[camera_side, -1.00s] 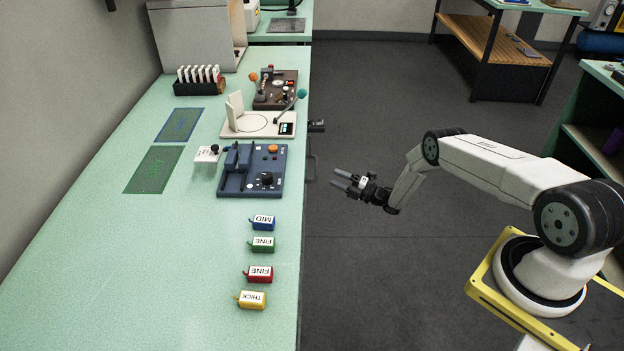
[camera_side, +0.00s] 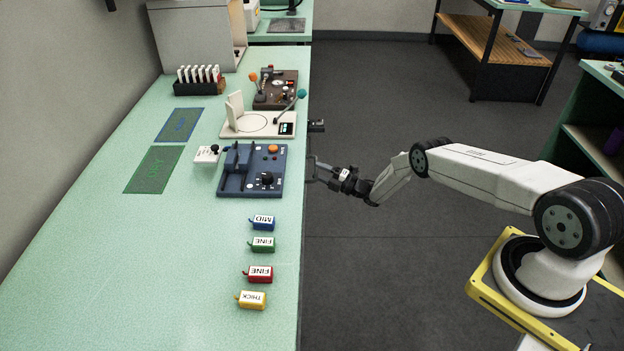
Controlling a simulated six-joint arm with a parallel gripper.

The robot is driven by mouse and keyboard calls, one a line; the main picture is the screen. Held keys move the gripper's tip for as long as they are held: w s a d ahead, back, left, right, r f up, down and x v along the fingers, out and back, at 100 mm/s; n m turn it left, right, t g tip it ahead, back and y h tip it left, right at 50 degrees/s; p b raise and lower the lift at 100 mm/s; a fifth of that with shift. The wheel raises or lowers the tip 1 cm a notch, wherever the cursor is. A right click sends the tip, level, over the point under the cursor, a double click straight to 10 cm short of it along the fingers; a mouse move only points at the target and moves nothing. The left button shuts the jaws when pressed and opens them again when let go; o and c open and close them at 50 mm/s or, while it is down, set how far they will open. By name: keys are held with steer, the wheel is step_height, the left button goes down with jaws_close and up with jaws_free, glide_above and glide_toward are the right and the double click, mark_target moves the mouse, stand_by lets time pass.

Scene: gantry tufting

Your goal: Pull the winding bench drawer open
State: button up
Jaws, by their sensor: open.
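The winding bench (camera_side: 200,240) is a long pale green table along the left. Its drawer front faces right and is mostly hidden under the bench edge. A thin dark drawer handle (camera_side: 311,168) stands out from the right edge, beside the blue machine. My gripper (camera_side: 321,170) is open, with its fingers pointing left at the handle. The fingertips are at or very close to the handle; I cannot tell whether they touch it or straddle it. I see no gap that shows the drawer pulled out.
On the bench stand a blue machine (camera_side: 235,185), a cream device (camera_side: 245,125) with a lever, and several labelled small blocks, one yellow (camera_side: 252,300). A small black box (camera_side: 316,126) juts from the bench edge above the handle. The grey floor (camera_side: 400,270) between bench and arm is clear.

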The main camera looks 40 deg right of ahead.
steer(key=shift+x, duration=0.8)
jaws_close()
stand_by(1.0)
